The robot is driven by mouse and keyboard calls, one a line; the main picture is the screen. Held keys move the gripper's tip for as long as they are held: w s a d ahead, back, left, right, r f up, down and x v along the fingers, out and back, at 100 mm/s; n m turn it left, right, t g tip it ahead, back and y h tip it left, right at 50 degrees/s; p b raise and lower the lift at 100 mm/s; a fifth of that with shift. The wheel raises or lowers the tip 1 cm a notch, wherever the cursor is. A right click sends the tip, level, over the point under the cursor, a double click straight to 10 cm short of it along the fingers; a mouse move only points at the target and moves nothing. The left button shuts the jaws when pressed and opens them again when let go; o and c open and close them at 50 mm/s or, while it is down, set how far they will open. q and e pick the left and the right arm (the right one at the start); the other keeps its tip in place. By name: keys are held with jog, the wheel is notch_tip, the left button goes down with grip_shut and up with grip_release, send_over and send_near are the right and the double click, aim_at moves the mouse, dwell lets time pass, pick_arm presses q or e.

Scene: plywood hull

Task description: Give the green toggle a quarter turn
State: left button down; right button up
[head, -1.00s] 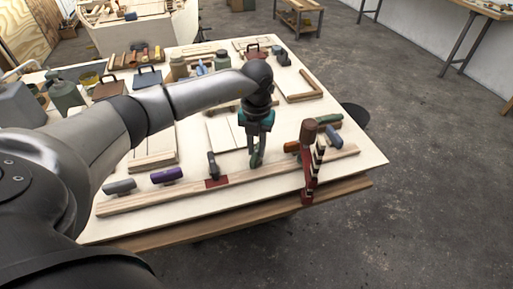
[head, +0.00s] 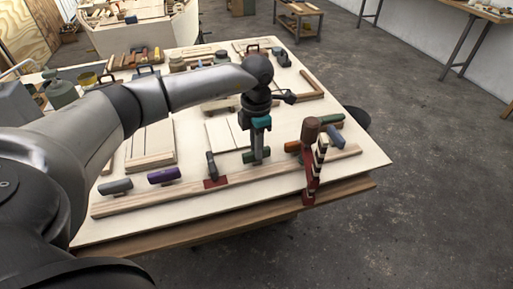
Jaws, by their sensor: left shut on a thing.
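The green toggle (head: 248,158) sits on the long wooden rail (head: 130,205) near the table's front edge, between a dark grey toggle on a red plate and an orange one. It lies roughly along the rail. My left gripper (head: 257,158) points down from above and is shut on the green toggle, hiding its middle. My right gripper is not in view.
Grey (head: 115,187), purple (head: 164,175) and dark grey (head: 212,165) toggles stand left along the rail. An orange handle (head: 293,147) and a red-brown clamp (head: 312,160) stand close on the right. Boards (head: 150,147) and tools lie behind.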

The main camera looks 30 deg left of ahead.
pick_arm(q)
jog(key=shift+w+r+m, duration=0.1)
jog(key=shift+m, duration=0.4)
jog(key=c, duration=0.8)
grip_release()
jog(key=shift+o, duration=0.2)
notch_tip(320, 180, up, 15)
jog(key=shift+p, duration=0.35)
